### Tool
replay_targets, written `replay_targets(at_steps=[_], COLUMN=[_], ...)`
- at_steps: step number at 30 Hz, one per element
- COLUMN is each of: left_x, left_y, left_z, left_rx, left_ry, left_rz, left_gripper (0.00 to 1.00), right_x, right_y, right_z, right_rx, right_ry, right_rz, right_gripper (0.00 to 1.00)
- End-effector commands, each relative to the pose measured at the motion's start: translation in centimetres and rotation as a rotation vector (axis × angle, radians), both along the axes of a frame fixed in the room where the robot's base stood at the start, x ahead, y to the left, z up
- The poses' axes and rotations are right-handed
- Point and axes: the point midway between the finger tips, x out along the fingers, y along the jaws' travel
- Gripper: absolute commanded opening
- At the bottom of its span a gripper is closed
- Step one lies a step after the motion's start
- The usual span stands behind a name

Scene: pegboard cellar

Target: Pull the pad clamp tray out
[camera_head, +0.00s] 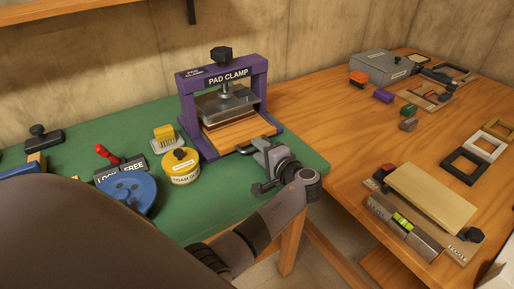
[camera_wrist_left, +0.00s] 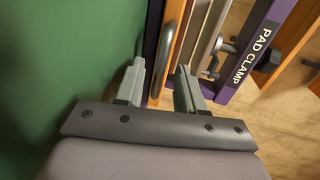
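The purple pad clamp (camera_head: 190,118) stands on the green mat, its label facing me. Its wooden tray (camera_head: 238,133) sits inside the frame under the metal plate. In the left wrist view the tray's wooden front (camera_wrist_left: 179,45) carries a grey bar handle (camera_wrist_left: 162,58). My left gripper (camera_head: 258,150) is at the tray's front right. In the wrist view its two fingers (camera_wrist_left: 161,82) are apart, with the handle lying ahead between them. Whether they touch it I cannot tell. My right gripper is not in view.
Left of the clamp are a yellow round tin (camera_head: 181,170), a yellow brush (camera_head: 165,137), a blue disc (camera_head: 128,188) and a red-handled block (camera_head: 118,166). A wooden bench (camera_head: 320,120) with a grey box (camera_head: 381,67) and several frames lies right. The mat's front edge is close.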

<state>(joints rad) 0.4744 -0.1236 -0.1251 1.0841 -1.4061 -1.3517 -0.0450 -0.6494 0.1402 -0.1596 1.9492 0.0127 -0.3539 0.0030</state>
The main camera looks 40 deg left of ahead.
Motion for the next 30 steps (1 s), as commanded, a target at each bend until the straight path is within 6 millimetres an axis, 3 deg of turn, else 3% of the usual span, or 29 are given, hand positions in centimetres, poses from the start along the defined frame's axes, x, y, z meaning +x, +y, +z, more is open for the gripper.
replay_targets(at_steps=[11, 12, 15, 16, 30], left_x=[-0.05, -0.04, -0.04, -0.03, 0.03], left_y=[-0.22, -0.21, -0.21, -0.21, -0.05], left_z=[-0.08, -0.07, -0.07, -0.07, -0.1], left_rx=[0.0, -0.001, -0.001, -0.001, -0.001], left_ry=[0.0, 0.0, 0.0, 0.0, -0.001], left_rz=[0.0, -0.001, -0.001, -0.001, -0.001], left_gripper=[0.38, 0.35, 0.02, 0.0, 0.0], right_x=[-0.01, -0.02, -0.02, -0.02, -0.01], right_y=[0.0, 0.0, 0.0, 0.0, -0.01], right_z=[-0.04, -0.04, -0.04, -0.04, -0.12], right_rx=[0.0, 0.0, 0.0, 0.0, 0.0], right_ry=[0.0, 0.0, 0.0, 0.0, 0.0], right_rz=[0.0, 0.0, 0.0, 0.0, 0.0], right_gripper=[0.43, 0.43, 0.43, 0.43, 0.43])
